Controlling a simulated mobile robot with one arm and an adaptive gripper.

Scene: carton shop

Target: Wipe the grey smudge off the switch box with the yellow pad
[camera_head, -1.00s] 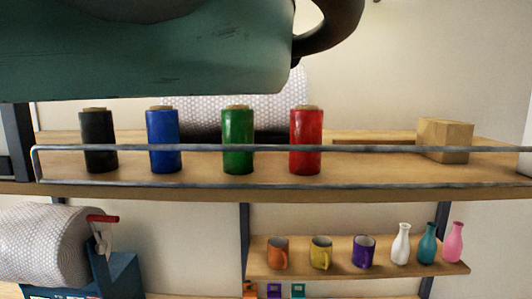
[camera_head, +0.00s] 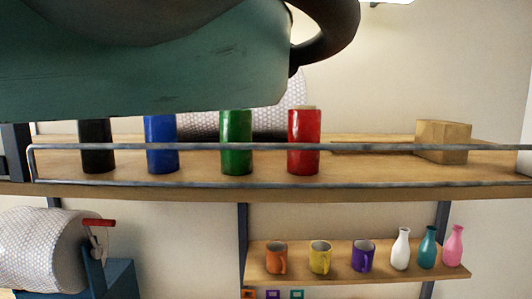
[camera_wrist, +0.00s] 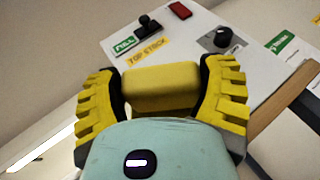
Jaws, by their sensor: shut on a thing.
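In the wrist view my gripper (camera_wrist: 162,74) has yellow toothed fingers, shut on the yellow pad (camera_wrist: 160,92) from both sides. Beyond the pad is the white switch box (camera_wrist: 185,58), seen tilted. It bears a black lever or knob, a red part, a dark round knob (camera_wrist: 223,36), a green label and a yellow "TOP STOCK" label (camera_wrist: 148,52). A grey patch (camera_wrist: 207,43) shows beside the round knob; I cannot tell whether it is the smudge or a knob plate. The pad appears short of the box face; contact cannot be judged. The head view shows neither pad nor box.
In the head view a railed wooden shelf (camera_head: 360,192) holds black, blue, green and red rolls (camera_head: 303,142) and a small carton (camera_head: 442,141). A lower shelf (camera_head: 300,275) carries mugs and vases. A bubble-wrap roll (camera_head: 40,252) is at lower left. A wooden edge (camera_wrist: 285,108) borders the box.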

